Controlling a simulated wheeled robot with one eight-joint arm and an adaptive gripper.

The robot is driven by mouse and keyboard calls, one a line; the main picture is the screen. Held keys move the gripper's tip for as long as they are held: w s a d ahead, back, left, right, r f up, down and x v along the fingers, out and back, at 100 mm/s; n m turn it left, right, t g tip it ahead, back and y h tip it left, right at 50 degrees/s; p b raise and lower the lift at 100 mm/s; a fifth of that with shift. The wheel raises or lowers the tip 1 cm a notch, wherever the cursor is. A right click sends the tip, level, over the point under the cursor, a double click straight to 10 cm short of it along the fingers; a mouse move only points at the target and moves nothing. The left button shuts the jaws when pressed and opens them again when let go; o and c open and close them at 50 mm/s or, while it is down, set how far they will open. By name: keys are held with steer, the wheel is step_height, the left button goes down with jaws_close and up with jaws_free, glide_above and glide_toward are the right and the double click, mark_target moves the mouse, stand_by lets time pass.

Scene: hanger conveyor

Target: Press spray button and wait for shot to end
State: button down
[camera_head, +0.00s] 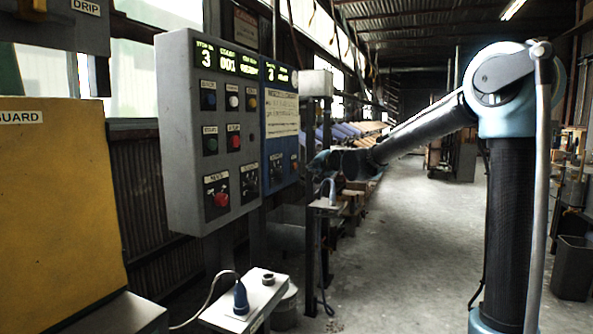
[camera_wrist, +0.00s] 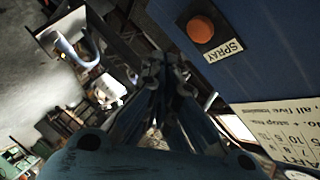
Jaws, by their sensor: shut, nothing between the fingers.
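The orange spray button (camera_wrist: 200,29) sits on the blue panel in the wrist view, with a white SPRAY label (camera_wrist: 223,50) beside it. The blue panel (camera_head: 270,125) also stands at the right side of the grey control box in the head view. My gripper (camera_wrist: 166,68) is shut and empty, its fingertips left of and below the button in the wrist picture. A gap shows between the fingertips and the button in that picture. In the head view my gripper (camera_head: 318,163) is just right of the blue panel, small and dark.
The grey control box (camera_head: 187,130) has green displays, several buttons and a red knob (camera_head: 221,199). A small stand with a pale hooked item (camera_head: 330,190) is below my gripper. A white table (camera_head: 248,306) with a blue-handled item is in front.

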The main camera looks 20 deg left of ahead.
steer(key=shift+w+a, duration=0.15)
steer(key=shift+a, duration=1.35)
steer(key=shift+a, duration=0.1)
stand_by(0.3)
steer(key=shift+a, duration=0.4)
steer(key=shift+a+r, duration=0.1)
steer(key=shift+a, duration=0.35)
stand_by(1.1)
steer(key=shift+d, duration=0.9)
steer(key=shift+d, duration=0.1)
steer(key=shift+s+d, duration=0.2)
steer(key=shift+d, duration=1)
steer(key=shift+s+d, duration=0.15)
steer(key=shift+d, duration=1.05)
